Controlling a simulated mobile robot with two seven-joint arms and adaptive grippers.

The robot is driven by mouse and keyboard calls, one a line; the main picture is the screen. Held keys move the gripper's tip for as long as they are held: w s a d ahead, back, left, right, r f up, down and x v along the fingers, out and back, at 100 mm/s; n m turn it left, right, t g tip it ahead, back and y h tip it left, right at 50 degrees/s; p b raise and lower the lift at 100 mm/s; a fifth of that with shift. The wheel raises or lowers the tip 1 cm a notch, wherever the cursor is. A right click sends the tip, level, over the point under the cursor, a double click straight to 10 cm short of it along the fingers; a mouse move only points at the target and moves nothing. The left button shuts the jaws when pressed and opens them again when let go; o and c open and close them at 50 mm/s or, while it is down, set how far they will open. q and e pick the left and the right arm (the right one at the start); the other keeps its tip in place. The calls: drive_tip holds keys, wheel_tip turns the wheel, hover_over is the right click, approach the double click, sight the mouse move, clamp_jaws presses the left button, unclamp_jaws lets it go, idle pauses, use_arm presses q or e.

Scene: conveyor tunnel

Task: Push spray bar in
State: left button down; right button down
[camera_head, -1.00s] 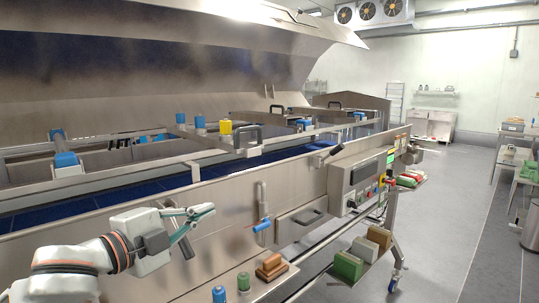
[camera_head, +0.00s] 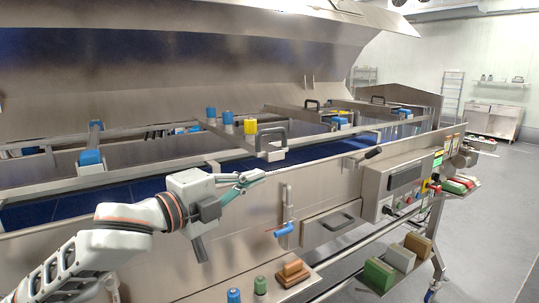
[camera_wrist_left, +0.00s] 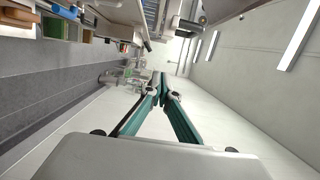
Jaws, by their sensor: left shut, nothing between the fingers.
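My left gripper (camera_head: 256,175) is shut and empty, with green fingers, above the tunnel's near side wall. Its closed fingertips also show in the left wrist view (camera_wrist_left: 160,79), with nothing between them. Just beyond it in the head view, a dark U-shaped handle (camera_head: 271,133) stands on a pale block (camera_head: 271,156) at the near rail. I cannot tell whether this handle belongs to the spray bar. The fingertips look close below the block, but I cannot tell if they touch. My right gripper is not in view.
A blue conveyor belt (camera_head: 118,194) runs behind the near wall. A yellow cap (camera_head: 250,126) and blue caps (camera_head: 211,112) stand behind the handle. A blue-handled valve (camera_head: 284,230), a drawer (camera_head: 334,222) and a control box (camera_head: 397,180) are on the near side. Bottles and blocks lie on a low shelf.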

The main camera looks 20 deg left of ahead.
use_arm(q)
drive_tip(key=w+p, duration=0.1)
drive_tip(key=w, duration=0.9)
drive_tip(key=shift+f+p, duration=0.15)
drive_tip(key=shift+p, duration=0.15)
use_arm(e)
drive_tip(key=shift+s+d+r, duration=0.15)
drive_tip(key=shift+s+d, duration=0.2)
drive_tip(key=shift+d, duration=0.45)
use_arm(q)
drive_tip(key=shift+s, duration=0.1)
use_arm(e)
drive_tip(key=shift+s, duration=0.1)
